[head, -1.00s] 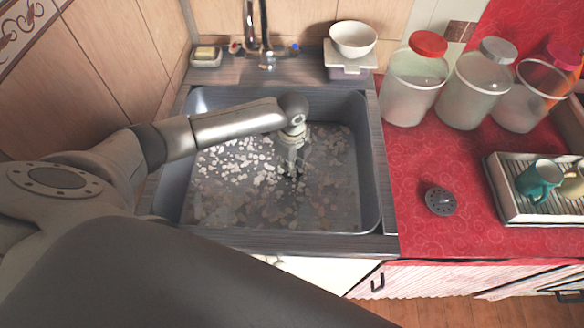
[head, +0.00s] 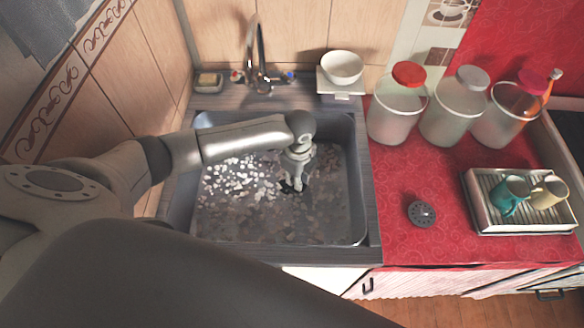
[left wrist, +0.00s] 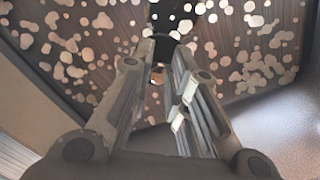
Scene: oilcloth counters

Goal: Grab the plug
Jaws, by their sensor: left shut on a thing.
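My left gripper (head: 292,184) points down into the sink basin (head: 359,200), its tips at the foam-speckled water. It is shut on a small dark thing, seemingly the plug (head: 286,188), of which only dark bits show around the fingertips. In the left wrist view, the two fingers (left wrist: 166,62) reach away from the camera with a dark piece between their tips; its full shape is hidden. My right gripper is not in view.
A faucet (head: 259,60) stands behind the basin, with a soap dish (head: 208,82) to its left and a white bowl (head: 342,66) to its right. Right, on red oilcloth, are jars (head: 396,112), a round dark strainer (head: 421,214) and a cup rack (head: 483,213).

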